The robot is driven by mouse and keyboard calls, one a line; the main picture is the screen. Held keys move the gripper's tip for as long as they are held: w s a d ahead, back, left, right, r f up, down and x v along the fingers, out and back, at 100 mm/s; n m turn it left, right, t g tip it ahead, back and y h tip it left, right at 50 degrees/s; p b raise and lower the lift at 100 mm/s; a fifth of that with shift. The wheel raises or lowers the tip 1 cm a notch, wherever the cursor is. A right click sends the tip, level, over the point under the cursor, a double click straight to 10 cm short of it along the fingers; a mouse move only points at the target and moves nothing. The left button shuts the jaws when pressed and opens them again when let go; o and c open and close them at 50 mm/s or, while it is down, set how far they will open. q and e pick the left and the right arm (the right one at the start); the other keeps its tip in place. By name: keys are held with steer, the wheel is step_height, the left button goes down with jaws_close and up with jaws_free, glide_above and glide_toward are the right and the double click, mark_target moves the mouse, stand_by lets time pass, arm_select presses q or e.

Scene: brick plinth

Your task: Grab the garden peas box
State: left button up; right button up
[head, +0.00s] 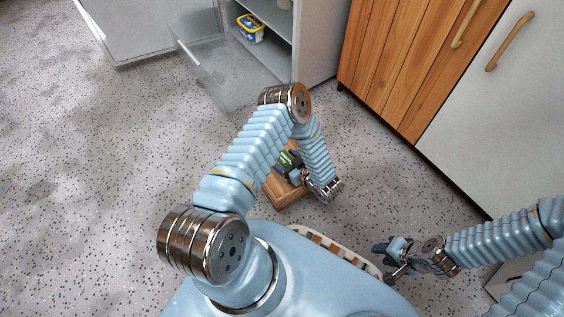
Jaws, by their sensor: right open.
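A small green item, probably the garden peas box (285,158), shows at the top of a low brown plinth (289,197) in the head view. My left arm hides most of it. My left gripper (294,172) is right beside the green item, partly behind my arm. Whether its fingers touch or hold the item cannot be told. My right gripper (388,262) is open and empty at the lower right, apart from the plinth.
An open grey cabinet (317,40) stands at the top, with a blue and yellow tub (250,28) on its shelf and a glass door (215,70) swung out. A wooden cabinet (400,60) and a white cabinet (500,110) line the right. The speckled floor at left is clear.

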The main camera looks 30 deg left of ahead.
arm_select(q)
steer(key=c, duration=1.2)
